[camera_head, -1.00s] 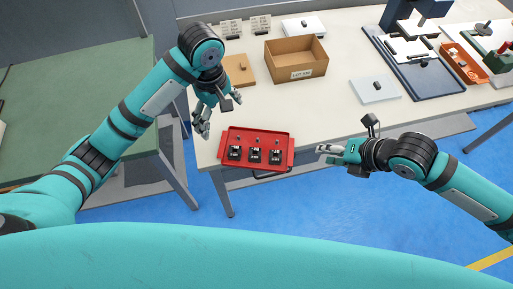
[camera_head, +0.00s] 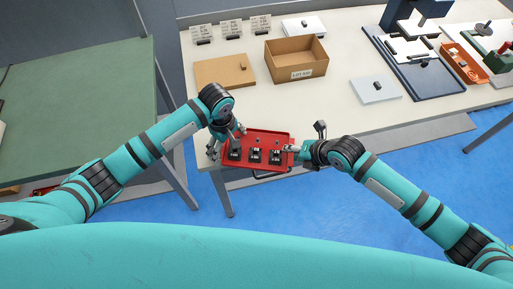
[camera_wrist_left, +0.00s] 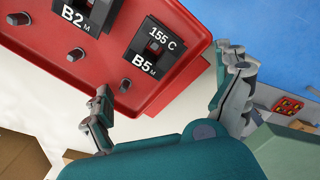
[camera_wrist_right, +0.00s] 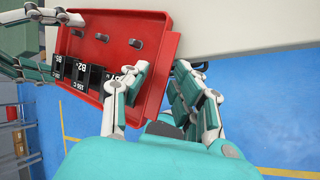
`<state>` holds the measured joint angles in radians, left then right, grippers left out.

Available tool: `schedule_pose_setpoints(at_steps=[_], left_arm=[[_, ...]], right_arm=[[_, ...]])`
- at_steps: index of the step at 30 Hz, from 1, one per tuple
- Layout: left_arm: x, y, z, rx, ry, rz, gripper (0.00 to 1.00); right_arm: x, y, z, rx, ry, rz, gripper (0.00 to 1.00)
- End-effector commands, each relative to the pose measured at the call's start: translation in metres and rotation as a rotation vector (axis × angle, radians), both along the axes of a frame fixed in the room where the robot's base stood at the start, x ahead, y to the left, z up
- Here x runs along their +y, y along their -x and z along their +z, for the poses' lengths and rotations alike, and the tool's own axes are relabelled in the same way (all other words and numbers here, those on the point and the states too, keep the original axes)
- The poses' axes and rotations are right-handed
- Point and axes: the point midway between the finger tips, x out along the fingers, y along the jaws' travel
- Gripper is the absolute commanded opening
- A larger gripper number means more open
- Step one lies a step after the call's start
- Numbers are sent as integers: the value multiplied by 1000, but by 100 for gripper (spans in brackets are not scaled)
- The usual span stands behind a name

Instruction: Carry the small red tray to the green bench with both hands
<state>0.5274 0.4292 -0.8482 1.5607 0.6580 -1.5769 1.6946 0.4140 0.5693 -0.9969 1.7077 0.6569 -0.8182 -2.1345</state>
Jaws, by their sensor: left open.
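The small red tray (camera_head: 284,135) lies at the front left corner of the pale table, with several small black labelled parts and metal pegs in it. My left gripper (camera_head: 228,144) is at the tray's left end; the left wrist view shows its fingers (camera_wrist_left: 170,82) spread wide, the tray's corner near the gap between them. My right gripper (camera_head: 290,149) is at the tray's right end; in the right wrist view its fingers (camera_wrist_right: 162,68) are close together, one inside the rim and one outside it. The green bench (camera_head: 75,110) stands at the left.
On the pale table (camera_head: 340,110) stand a cardboard box (camera_head: 296,60), a brown board (camera_head: 224,71), several label cards (camera_head: 231,29) and a white pad (camera_head: 376,89). A dark machine base (camera_head: 425,75) is further right. A floor gap separates bench and table. The green bench top is bare.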

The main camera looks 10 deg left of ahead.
Motion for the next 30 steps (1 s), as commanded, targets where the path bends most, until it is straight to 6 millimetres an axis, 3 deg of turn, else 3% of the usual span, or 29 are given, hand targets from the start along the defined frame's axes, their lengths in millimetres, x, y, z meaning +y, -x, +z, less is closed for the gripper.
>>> schedule_pose_setpoints(at_steps=[8, 15, 20, 30], left_arm=[[0, 0, -2, 0, 0, 0, 100], [0, 0, -1, 0, 0, 0, 71], [0, 0, -1, 0, 1, 1, 50], [-1, 0, 3, -2, 3, 1, 49]], right_arm=[[0, 0, -1, 0, 0, 0, 27], [1, 0, -1, 0, 0, 0, 0], [1, 0, -1, 0, -2, 1, 0], [2, 0, 4, -1, -3, 3, 0]])
